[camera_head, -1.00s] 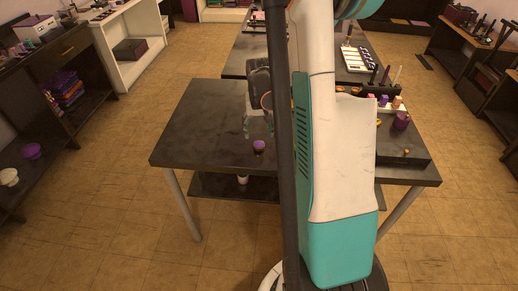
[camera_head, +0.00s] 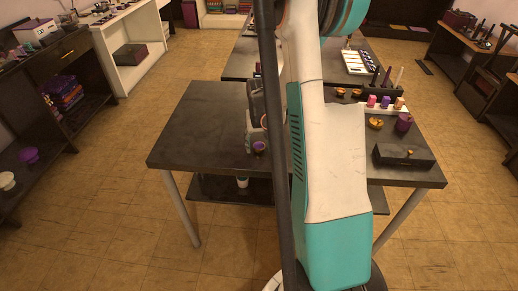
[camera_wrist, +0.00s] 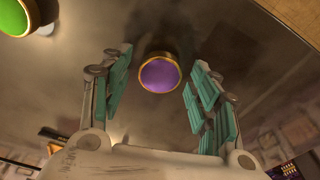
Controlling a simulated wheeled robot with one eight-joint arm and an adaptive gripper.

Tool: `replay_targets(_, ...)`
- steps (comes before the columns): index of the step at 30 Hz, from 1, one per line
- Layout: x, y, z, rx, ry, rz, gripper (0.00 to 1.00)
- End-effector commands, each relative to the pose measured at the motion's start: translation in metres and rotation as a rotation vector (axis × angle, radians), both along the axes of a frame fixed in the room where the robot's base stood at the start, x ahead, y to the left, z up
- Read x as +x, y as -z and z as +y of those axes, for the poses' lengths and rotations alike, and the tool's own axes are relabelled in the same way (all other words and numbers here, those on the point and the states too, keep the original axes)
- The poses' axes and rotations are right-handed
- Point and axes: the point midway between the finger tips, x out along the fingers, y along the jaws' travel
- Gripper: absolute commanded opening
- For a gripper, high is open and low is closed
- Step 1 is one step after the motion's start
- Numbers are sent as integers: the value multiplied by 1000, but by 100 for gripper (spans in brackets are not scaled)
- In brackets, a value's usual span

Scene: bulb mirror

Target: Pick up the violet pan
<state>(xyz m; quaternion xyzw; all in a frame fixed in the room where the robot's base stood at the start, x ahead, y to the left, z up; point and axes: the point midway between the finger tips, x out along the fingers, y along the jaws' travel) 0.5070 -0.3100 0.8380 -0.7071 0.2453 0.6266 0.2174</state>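The violet pan (camera_head: 259,147) is small and round, with a gold rim. It sits near the front edge of the dark table (camera_head: 195,130), left of my arm. In the wrist view the violet pan (camera_wrist: 160,74) lies ahead of my gripper, between the lines of its two fingers. My gripper (camera_wrist: 158,90) is open, with a teal-padded finger on each side and nothing held. In the head view my gripper (camera_head: 256,138) is beside the pan and partly hidden by my arm and a dark pole. Whether the fingers touch the pan is not clear.
A dark box (camera_head: 403,157), a purple cup (camera_head: 404,122), a gold bowl (camera_head: 376,124) and a rack with coloured blocks (camera_head: 385,103) stand on the table's right. A green, gold-rimmed object (camera_wrist: 15,18) shows at the wrist view's corner. The table's left part is clear.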

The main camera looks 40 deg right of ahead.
Motion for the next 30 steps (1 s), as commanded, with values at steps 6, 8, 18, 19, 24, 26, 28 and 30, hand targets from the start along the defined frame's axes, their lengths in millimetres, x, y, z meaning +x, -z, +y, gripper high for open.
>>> replay_targets(6, 0, 0, 0, 0, 0, 0, 22)
replay_targets(8, 0, 0, 0, 0, 0, 0, 21)
replay_targets(18, 0, -7, 0, 0, 0, 0, 21)
replay_targets(19, 0, -10, 0, 0, 0, 0, 21)
replay_targets(24, 0, -34, 0, 0, 0, 0, 21)
replay_targets(26, 0, -47, 0, 0, 0, 0, 21)
replay_targets(28, 0, -65, 0, 0, 0, 0, 21)
replay_targets(30, 0, -85, 0, 0, 0, 0, 21)
